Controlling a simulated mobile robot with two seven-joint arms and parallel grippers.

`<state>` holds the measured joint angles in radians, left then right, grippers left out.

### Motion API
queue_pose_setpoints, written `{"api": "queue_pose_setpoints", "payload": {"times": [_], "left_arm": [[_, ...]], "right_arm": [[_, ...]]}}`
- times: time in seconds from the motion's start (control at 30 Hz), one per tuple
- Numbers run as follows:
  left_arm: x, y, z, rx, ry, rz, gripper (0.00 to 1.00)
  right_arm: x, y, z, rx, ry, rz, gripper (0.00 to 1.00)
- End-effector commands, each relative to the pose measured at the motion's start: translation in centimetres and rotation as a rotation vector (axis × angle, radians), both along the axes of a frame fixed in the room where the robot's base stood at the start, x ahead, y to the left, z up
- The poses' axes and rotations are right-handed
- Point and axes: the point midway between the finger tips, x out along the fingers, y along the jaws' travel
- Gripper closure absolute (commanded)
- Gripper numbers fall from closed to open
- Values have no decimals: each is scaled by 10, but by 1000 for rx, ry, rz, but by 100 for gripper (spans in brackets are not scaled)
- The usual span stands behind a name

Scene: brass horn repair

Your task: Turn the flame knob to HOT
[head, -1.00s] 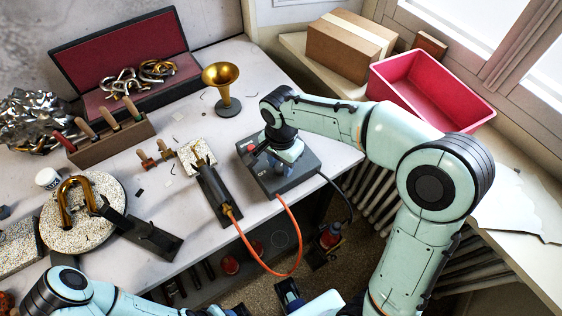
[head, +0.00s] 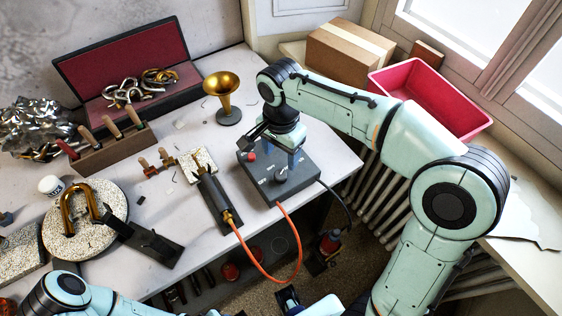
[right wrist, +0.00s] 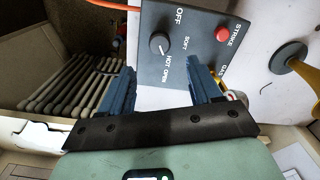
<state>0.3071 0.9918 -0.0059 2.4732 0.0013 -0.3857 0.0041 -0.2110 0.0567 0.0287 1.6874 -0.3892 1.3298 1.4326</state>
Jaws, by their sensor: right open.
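The dark control box (head: 308,180) sits at the right front of the bench, with a round flame knob (head: 281,174) and a red button (head: 250,157) on top. In the right wrist view the knob (right wrist: 159,43) shows a pale pointer mark towards the HOT side; its exact setting is hard to tell. OFF, SOFT, HOT and OPEN are printed around it. My right gripper (right wrist: 160,66) is open and empty, its blue fingers apart from the knob and on the HOT side of it. My left arm is along the bottom edge of the head view; its jaws are not clear.
A torch (head: 214,200) lies left of the box, joined by an orange hose (head: 270,270). A brass horn bell (head: 223,88) stands behind. A black cable leaves the box's right side. A pink bin (head: 440,100) and a cardboard box (head: 345,48) stand on the right ledge.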

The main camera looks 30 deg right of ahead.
Motion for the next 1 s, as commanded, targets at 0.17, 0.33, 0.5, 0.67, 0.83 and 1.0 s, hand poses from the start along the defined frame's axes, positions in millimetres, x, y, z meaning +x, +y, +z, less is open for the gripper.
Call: {"api": "queue_pose_setpoints", "payload": {"times": [0.17,0.33,0.5,0.67,0.83,1.0], "left_arm": [[4,0,8,0,-4,0,57],[5,0,10,0,-6,0,57],[5,0,10,0,-6,0,57],[4,0,10,0,-5,-1,57],[4,0,10,-1,-5,1,57],[4,0,10,0,-6,0,57]], "right_arm": [[1,0,33,0,-3,-1,37],[0,0,46,0,-1,0,37],[0,0,48,0,1,0,37],[0,0,47,0,0,0,37],[0,0,47,0,0,-1,37],[0,0,47,0,0,-1,37]]}}
